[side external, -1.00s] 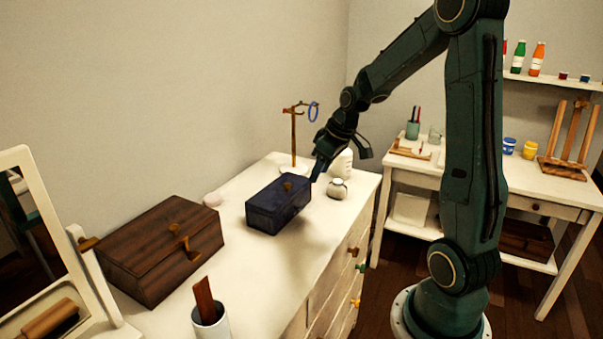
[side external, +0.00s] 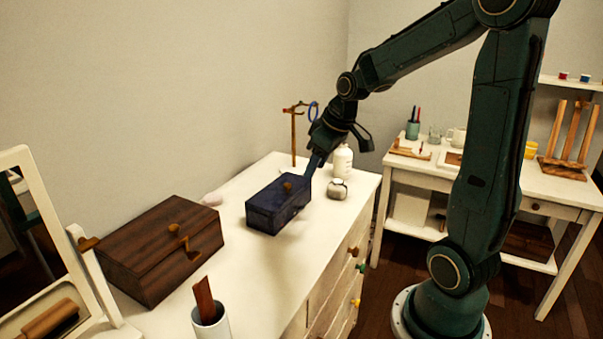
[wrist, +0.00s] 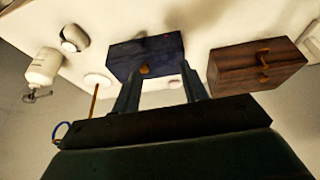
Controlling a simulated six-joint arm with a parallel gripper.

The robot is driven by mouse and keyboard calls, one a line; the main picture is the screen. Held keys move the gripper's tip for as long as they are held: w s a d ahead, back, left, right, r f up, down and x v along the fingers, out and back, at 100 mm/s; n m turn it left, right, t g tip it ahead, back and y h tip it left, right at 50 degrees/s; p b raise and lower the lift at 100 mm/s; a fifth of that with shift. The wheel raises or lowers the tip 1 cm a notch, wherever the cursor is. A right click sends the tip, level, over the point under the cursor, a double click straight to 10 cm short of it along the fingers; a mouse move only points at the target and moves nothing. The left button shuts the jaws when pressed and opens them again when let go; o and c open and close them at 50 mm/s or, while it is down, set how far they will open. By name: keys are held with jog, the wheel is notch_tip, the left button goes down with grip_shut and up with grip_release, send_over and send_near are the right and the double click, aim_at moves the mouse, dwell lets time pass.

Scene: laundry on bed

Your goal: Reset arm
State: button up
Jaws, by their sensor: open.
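My gripper (side external: 317,160) is over the white dresser top (side external: 250,258), just behind and above the right end of a dark blue box (side external: 268,212). In the wrist view my two fingers (wrist: 160,88) are spread apart and empty, with the blue box (wrist: 145,52) beyond their tips. The blue box is closed and has a small brass-coloured clasp. I cannot tell from these views whether a fingertip touches it.
A brown wooden box (side external: 150,262) stands left of the blue box. A brass stand with a blue ring (side external: 313,112), a white bottle (side external: 343,160) and a small round jar (side external: 337,189) are near my gripper. A cup (side external: 210,324) and mirror (side external: 45,240) are in front.

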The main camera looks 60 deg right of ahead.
jog(key=s+a+r, duration=0.3)
jog(key=s+a, duration=0.4)
jog(key=a, duration=0.1)
jog(key=s+a+r+t, duration=0.1)
jog(key=s+a+r, duration=0.2)
jog(key=s+a, duration=0.5)
jog(key=shift+a, duration=0.2)
dwell(0.5)
